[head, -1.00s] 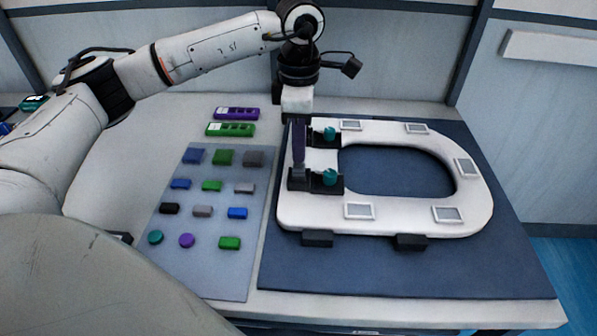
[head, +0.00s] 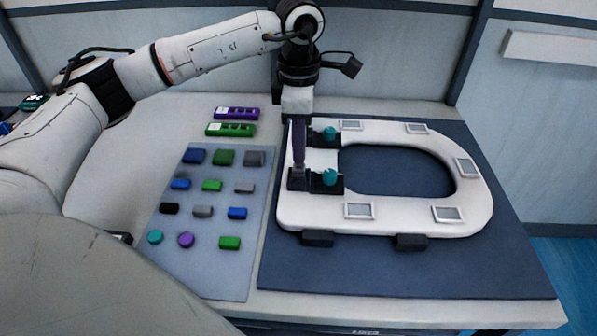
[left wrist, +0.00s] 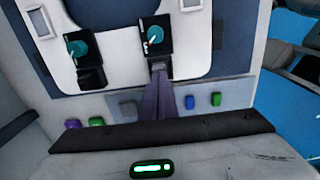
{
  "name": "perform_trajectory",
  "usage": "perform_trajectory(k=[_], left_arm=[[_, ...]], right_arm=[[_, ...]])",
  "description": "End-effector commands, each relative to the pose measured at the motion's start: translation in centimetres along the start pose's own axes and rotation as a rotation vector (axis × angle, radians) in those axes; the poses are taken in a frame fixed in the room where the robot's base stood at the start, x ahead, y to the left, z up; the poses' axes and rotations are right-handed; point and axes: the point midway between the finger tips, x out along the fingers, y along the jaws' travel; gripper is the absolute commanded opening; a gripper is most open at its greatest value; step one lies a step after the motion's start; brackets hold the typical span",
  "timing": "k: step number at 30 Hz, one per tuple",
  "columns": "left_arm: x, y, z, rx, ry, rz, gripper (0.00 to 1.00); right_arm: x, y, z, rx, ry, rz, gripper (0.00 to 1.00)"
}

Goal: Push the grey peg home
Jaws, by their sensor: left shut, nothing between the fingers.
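A white toilet seat (head: 385,221) lies flat on a dark blue mat. At its left end are two black hinge blocks with teal knobs, a near one (head: 327,187) and a far one (head: 324,143). The small grey peg (head: 298,172) shows at the left side of the near block, and in the left wrist view (left wrist: 157,66). My left gripper (head: 299,160) points down with its purple fingers shut and empty. Its tips are at the grey peg and partly hide it; whether they touch, and how deep the peg sits, I cannot tell. My right gripper is not in view.
A grey tray (head: 200,270) with several coloured blocks and discs lies left of the mat. Green (head: 231,130) and purple (head: 237,113) bars lie behind it. The front of the blue mat (head: 400,275) is clear. A wall stands behind the table.

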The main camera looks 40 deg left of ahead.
Motion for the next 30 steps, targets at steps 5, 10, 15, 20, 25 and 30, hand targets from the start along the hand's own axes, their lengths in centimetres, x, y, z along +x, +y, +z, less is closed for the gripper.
perform_trajectory(k=[5,10,15,20,25,30], left_arm=[[0.3,0.0,0.0,0.000,0.000,0.000,0.00],[0.6,0.0,0.0,0.000,0.000,0.000,0.00],[0.8,0.0,0.0,0.000,0.000,0.000,0.00],[1.1,0.0,0.0,0.000,0.000,0.000,0.00],[1.3,0.0,0.0,0.000,0.000,0.000,0.00],[1.6,0.0,0.0,0.000,0.000,-0.001,0.00]], right_arm=[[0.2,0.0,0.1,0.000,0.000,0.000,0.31],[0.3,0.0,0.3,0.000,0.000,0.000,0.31],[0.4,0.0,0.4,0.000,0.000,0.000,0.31],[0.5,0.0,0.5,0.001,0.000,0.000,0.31],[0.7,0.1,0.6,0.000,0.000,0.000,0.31],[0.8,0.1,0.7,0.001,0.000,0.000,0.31]])
